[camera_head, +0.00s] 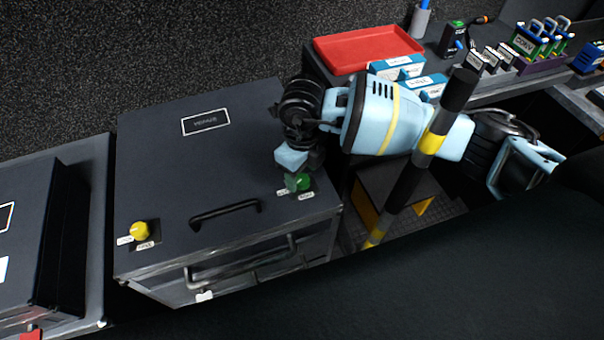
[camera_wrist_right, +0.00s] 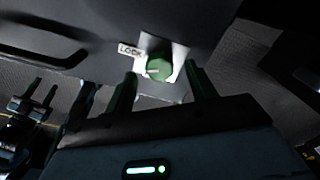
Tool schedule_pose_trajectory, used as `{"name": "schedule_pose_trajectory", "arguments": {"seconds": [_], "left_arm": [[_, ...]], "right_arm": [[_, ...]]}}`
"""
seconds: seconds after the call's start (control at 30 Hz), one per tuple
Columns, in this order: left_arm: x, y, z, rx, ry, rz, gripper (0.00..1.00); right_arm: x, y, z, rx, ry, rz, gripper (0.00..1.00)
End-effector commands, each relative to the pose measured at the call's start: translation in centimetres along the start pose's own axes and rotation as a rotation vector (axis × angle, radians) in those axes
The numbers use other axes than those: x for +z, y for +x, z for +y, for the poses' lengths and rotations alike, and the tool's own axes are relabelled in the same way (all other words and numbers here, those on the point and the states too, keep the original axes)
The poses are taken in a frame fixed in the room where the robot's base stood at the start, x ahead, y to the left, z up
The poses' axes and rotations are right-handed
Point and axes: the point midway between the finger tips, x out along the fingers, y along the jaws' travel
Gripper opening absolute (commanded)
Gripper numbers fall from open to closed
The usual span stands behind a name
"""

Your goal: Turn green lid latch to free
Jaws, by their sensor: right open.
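The green lid latch (camera_head: 303,182) is a round knob at the front right corner of the dark lid (camera_head: 165,170). White labels sit on both sides of it in the head view; their text is too small to read there. In the right wrist view the green latch (camera_wrist_right: 159,68) sits on a bright plate beside a LOCK label (camera_wrist_right: 130,49). My right gripper (camera_head: 293,165) is directly over the latch and partly hides it. In the wrist view its open fingers (camera_wrist_right: 162,85) show to the left and right of the knob. Contact cannot be told. My left gripper is not in view.
A yellow knob (camera_head: 140,230) with labels is at the lid's front left corner. A black handle (camera_head: 225,213) lies between the knobs. A striped pole (camera_head: 420,160) stands right of the case, near my right arm. A red tray (camera_head: 368,49) and labelled boxes are behind.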

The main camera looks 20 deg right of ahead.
Motion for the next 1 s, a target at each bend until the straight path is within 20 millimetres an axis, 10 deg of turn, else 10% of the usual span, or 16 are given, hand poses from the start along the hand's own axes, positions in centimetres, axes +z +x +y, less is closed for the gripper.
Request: {"name": "schedule_pose_trajectory", "arguments": {"seconds": [0.5,0.83,1.0], "left_arm": [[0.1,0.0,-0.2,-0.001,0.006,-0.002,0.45],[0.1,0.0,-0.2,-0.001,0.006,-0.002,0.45],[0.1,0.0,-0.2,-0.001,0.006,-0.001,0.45]], "right_arm": [[0.0,1.8,0.0,0.000,-0.001,-0.001,0.55],[0.0,1.8,0.0,0.000,-0.001,-0.001,0.12],[0.0,1.8,0.0,0.000,-0.007,-0.001,0.11]]}}
